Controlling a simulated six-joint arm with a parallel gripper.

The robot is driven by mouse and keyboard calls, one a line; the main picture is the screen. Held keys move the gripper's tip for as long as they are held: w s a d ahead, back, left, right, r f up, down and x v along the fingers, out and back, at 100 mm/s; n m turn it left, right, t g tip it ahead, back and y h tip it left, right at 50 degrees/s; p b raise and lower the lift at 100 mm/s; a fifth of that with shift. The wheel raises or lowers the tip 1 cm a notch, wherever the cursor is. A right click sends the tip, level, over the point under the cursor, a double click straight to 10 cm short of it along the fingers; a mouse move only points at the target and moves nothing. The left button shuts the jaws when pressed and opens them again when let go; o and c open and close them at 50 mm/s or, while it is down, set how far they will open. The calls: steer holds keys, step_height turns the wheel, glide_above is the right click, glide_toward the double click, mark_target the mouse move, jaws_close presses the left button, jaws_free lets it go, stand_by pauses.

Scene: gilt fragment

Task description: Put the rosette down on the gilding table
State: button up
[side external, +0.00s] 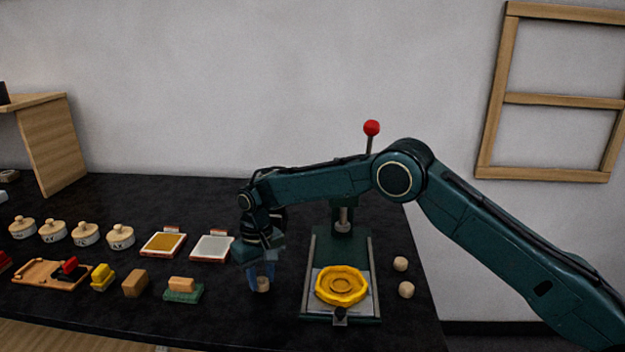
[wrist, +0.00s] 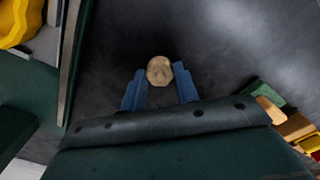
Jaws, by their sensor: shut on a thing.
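My gripper (side external: 262,274) points down, with its blue fingers shut on a small, pale beige, roundish piece, the rosette (side external: 263,285). In the wrist view the rosette (wrist: 159,70) shows between the tips of the gripper (wrist: 160,86), with faint relief on its face. It is low over the dark tabletop (side external: 200,325); I cannot tell whether it touches. No label shows which surface is the gilding table. The rosette is left of the green press (side external: 310,265), whose bed holds a yellow ring-shaped mould (side external: 342,286).
Two beige pieces (side external: 401,264) lie right of the press. A red-knobbed lever (side external: 371,128) stands up behind it. To the left are a green block with a tan top (side external: 183,290), a white-topped tray (side external: 212,246), a gold-topped tray (side external: 163,243) and several lidded pots (side external: 120,237).

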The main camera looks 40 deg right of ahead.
mark_target(262, 279)
steer(key=shift+f, duration=0.15)
steer(key=o, duration=0.9)
steer(key=shift+o, duration=0.2)
step_height(262, 279, up, 12)
steer(key=shift+r, duration=0.2)
stand_by(0.4)
